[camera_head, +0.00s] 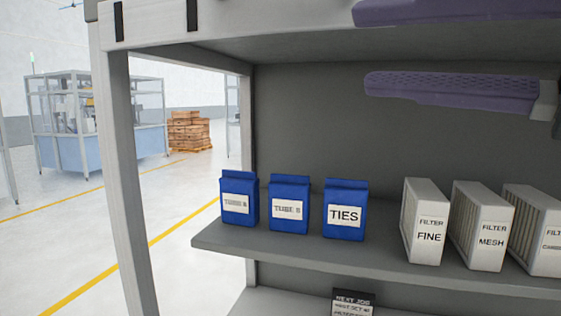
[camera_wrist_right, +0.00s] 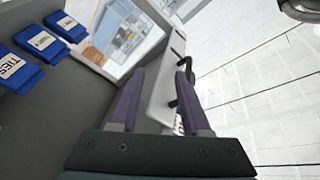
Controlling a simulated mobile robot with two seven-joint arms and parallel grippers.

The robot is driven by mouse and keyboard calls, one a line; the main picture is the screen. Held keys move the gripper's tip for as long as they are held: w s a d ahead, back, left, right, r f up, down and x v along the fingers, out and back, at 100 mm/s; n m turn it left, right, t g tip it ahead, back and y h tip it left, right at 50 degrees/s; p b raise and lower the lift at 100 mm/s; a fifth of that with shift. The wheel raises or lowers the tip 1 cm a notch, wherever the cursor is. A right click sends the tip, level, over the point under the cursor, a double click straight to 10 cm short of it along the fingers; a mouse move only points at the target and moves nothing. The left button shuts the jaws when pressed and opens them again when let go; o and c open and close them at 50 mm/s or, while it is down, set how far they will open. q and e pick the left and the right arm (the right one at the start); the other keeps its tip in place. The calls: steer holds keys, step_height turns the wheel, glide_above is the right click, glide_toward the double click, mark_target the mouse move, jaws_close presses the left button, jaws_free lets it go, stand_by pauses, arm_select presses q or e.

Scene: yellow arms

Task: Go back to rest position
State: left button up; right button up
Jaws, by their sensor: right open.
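My right gripper (camera_head: 364,48) reaches in from the right at the top of the head view, its two purple fingers spread apart with nothing between them. It is above the shelf goods, near the top of the shelf opening. In the right wrist view its fingers (camera_wrist_right: 160,72) also stand apart and empty. The right arm behind it is mostly out of the frame. My left gripper does not show in either view.
On the grey shelf board (camera_head: 400,262) stand blue packs, including TIES (camera_head: 345,194), and white filter boxes such as FINE (camera_head: 424,236) and MESH (camera_head: 485,240). A shelf post (camera_head: 125,180) stands at left. Open floor (camera_head: 60,235) lies beyond it.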

step_height(320, 180, down, 14)
steer(key=s+n+g+h, duration=0.1)
steer(key=g+h, duration=0.1)
steer(key=h, duration=0.3)
steer(key=s+d+f+n+g+h, duration=0.1)
steer(key=s+d+f+g+h, duration=0.25)
steer(key=s+f, duration=0.45)
steer(key=s+d+f+g+h, duration=0.2)
steer(key=s+d+f+h, duration=0.35)
steer(key=f, duration=0.35)
step_height(320, 180, up, 18)
steer(key=s+d+p, duration=0.1)
steer(key=s+p, duration=0.1)
steer(key=p, duration=1.6)
steer(key=shift+f+g+p, duration=0.15)
steer(key=shift+g+p, duration=0.2)
steer(key=shift+p, duration=0.05)
